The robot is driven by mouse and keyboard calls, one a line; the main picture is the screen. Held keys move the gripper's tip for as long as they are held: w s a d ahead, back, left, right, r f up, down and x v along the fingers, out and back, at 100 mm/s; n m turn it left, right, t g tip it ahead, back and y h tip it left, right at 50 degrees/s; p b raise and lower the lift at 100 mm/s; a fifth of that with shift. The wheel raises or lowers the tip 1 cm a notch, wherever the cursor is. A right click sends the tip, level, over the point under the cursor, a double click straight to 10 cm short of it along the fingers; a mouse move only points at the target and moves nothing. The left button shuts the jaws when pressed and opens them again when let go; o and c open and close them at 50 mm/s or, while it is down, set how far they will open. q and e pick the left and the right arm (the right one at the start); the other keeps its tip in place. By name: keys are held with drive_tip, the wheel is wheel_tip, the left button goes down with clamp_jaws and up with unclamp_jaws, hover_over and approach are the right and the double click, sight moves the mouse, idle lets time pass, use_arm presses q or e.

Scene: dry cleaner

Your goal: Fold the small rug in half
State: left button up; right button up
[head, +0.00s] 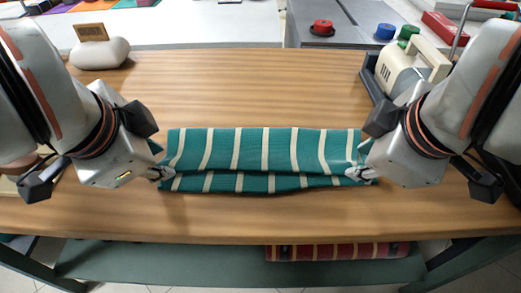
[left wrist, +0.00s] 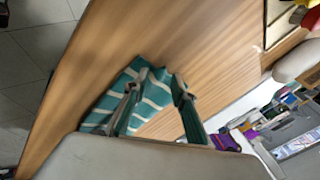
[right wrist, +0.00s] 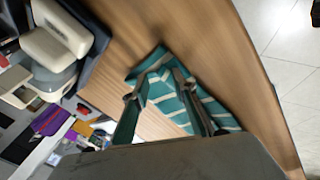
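The small rug (head: 262,150), green with cream stripes, lies across the wooden table as a long narrow strip. A lengthwise crease or edge runs along it, with a narrower band in front. I cannot tell exactly how its layers lie. My left gripper (head: 160,174) is at the rug's left end, and my right gripper (head: 360,174) is at its right end. In the left wrist view the fingers (left wrist: 160,92) stand apart with rug beyond and between them. In the right wrist view the fingers (right wrist: 159,92) also stand apart over the rug.
The wooden table (head: 250,85) is clear behind the rug and in a strip before it. A pale rounded block with a wooden sign (head: 100,53) stands back left. A cream machine (head: 412,68) stands back right. A red striped roll (head: 335,251) lies on the shelf below.

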idle(0.4)
